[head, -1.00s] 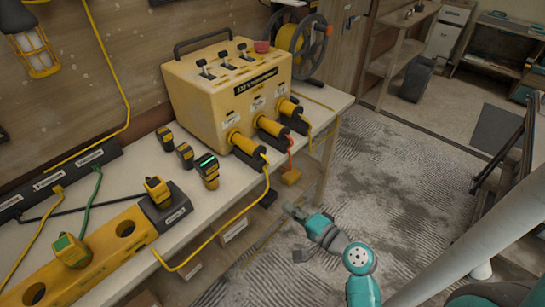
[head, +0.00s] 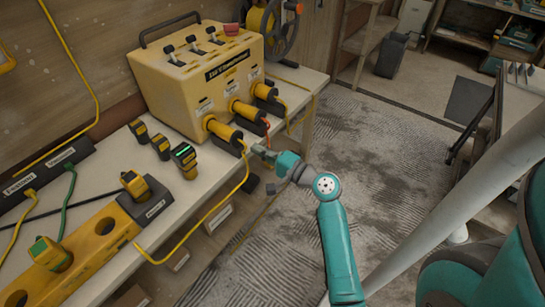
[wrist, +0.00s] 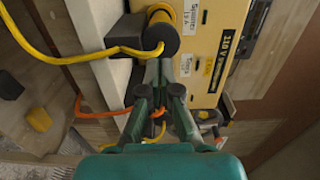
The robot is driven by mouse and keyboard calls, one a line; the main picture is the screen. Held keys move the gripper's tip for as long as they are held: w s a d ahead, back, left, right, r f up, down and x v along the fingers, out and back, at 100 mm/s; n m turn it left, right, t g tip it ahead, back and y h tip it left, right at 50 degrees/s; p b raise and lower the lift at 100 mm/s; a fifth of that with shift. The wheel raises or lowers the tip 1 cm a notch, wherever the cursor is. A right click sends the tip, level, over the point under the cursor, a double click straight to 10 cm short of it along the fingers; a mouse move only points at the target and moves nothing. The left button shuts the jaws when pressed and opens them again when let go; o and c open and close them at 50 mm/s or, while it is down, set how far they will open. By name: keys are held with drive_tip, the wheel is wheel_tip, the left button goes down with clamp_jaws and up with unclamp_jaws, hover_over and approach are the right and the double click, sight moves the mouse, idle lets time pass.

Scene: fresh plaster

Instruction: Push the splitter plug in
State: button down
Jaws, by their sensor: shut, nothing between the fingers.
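The yellow transformer box (head: 165,90) stands on the bench with several plugs along its front. The leftmost yellow-and-black plug (head: 224,132) has a yellow cable running to the yellow splitter bar (head: 90,245). In the wrist view this plug (wrist: 160,38) sits at the top, beside a label that seems to read "Splitter". I cannot tell how deep it sits. My gripper (head: 262,151) is shut and empty in front of the box, just right of that plug's rear. In the wrist view the gripper's fingertips (wrist: 166,72) point at the box and hide the middle plug, apparently without touching the splitter plug.
The middle plug (head: 247,113) and right plug (head: 268,95) stick out close beside my gripper. Orange and yellow cables hang below. Several handheld devices (head: 160,147) and a black power strip (head: 48,168) are on the bench. The floor (head: 380,150) is clear.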

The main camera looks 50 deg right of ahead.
sight(238, 139)
drive_tip(key=shift+w+a, duration=0.1)
drive_tip(key=shift+w, duration=2.5)
drive_tip(key=w, duration=0.4)
drive_tip(key=shift+w+a, duration=0.1)
drive_tip(key=shift+w, duration=0.2)
drive_tip(key=shift+r, duration=0.1)
